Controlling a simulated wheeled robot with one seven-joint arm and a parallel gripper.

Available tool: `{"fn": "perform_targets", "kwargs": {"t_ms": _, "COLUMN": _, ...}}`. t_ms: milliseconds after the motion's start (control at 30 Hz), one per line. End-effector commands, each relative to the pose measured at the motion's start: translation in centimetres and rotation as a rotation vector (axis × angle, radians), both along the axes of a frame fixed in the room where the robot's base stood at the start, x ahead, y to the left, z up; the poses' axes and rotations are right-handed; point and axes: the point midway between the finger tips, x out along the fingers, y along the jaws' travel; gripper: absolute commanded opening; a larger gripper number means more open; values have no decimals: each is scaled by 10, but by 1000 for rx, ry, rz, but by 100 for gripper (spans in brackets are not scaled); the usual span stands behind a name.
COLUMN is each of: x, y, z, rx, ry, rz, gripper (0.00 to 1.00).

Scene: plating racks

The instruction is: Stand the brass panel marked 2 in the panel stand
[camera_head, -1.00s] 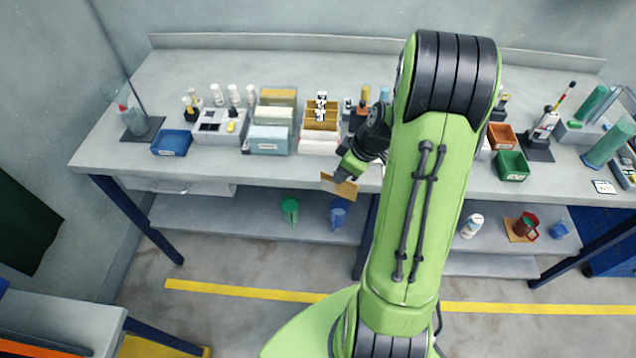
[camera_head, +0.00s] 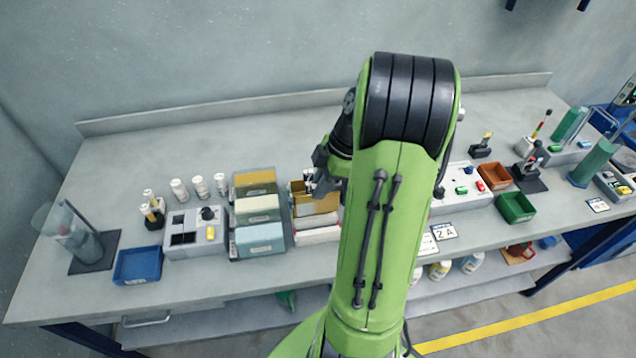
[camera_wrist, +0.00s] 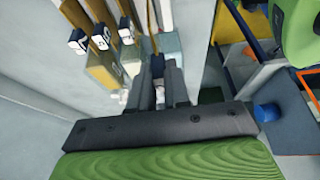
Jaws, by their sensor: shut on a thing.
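My gripper (camera_head: 322,178) is above a low stand (camera_head: 318,235) with a pale front at the middle of the bench. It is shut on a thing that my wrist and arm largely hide. Brass-coloured surfaces (camera_head: 318,205) show just below the gripper, and I cannot tell which belong to a held panel. In the wrist view the dark fingers (camera_wrist: 160,85) are close together. To their left are several narrow brown edges with black-and-white tags (camera_wrist: 101,38). I cannot read a 2 with certainty, nor tell whether the held panel touches the stand.
A stepped block of brass, cream and pale-blue boxes (camera_head: 260,245) stands close on the left. Further left are a grey device (camera_head: 190,245) and a blue bin (camera_head: 137,265). An orange-brown bin (camera_head: 495,175) and a green bin (camera_head: 516,207) stand on the right.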

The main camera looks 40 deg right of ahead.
Motion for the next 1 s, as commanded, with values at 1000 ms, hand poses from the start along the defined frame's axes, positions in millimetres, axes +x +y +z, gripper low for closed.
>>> {"fn": "perform_targets", "kwargs": {"t_ms": 1000, "x": 1, "y": 0, "z": -44, "rx": 3, "ry": -1, "rz": 0, "gripper": 0}}
